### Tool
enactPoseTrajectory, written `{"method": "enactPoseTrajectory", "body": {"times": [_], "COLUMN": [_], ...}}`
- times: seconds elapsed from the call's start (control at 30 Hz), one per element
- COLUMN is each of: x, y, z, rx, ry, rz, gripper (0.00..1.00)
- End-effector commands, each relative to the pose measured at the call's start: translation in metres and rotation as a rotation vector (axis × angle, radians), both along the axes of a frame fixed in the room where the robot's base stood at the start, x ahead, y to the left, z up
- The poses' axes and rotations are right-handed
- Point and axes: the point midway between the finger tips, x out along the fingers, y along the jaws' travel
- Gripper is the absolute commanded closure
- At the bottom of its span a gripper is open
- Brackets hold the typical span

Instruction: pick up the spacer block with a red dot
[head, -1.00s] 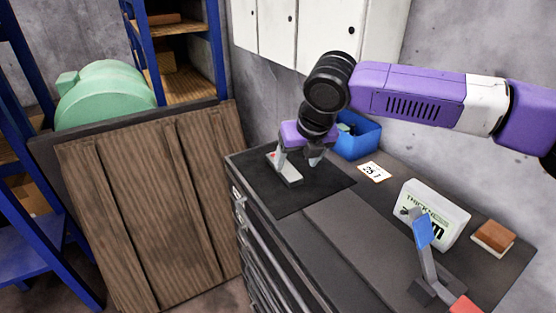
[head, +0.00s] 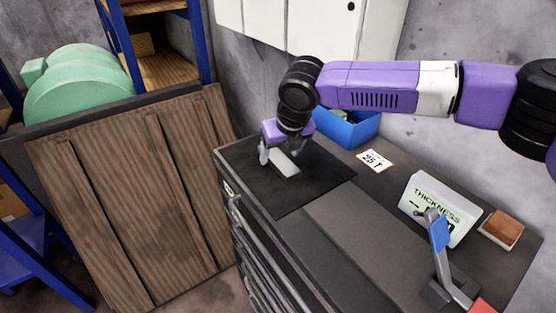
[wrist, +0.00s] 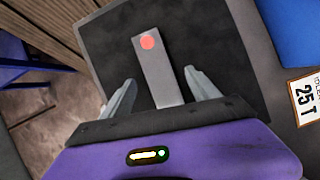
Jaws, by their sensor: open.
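The spacer block (wrist: 158,76) is a grey bar lying on the dark mat (wrist: 218,52). Its red dot (wrist: 147,43) shows near the far end in the wrist view. My gripper (wrist: 160,90) is open, with one finger on each side of the block and a gap visible to both. In the head view, my gripper (head: 280,158) is low over the mat, and the block (head: 284,164) shows between and beside its fingers. The red dot is hidden in the head view. I cannot tell how far the fingertips are above the mat.
A blue bin (head: 348,132) stands just behind my gripper. A card reading "25 T" (head: 374,160), a thickness gauge display (head: 441,208), a blue-and-grey lever (head: 440,240) and a brown-topped block (head: 501,229) are on the right. The cabinet's left edge lies close to the mat.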

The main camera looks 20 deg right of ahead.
Motion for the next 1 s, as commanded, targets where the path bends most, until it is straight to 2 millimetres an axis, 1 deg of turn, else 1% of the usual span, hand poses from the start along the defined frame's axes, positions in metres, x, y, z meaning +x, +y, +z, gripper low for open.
{"method": "enactPoseTrajectory", "body": {"times": [0.03,0.17,0.4,0.57,0.6,0.67,0.7,0.77,1.0], "x": [0.0029,0.0070,0.0074,0.0073,0.0073,0.0073,0.0073,0.0073,0.0078], "y": [0.0008,0.0005,0.0008,0.0007,0.0007,0.0008,0.0008,0.0008,0.0007], "z": [-0.0061,-0.0145,-0.0157,-0.0155,-0.0155,-0.0155,-0.0155,-0.0155,-0.0147], "rx": [0.000,0.000,0.001,0.001,0.001,0.001,0.001,0.001,0.001], "ry": [0.001,-0.001,-0.001,-0.001,-0.001,-0.001,-0.001,-0.001,-0.002], "rz": [0.000,-0.001,0.000,0.000,0.000,0.000,0.000,0.000,-0.001], "gripper": [0.30,0.30,0.30,0.61,0.69,0.81,0.89,1.00,1.00]}}
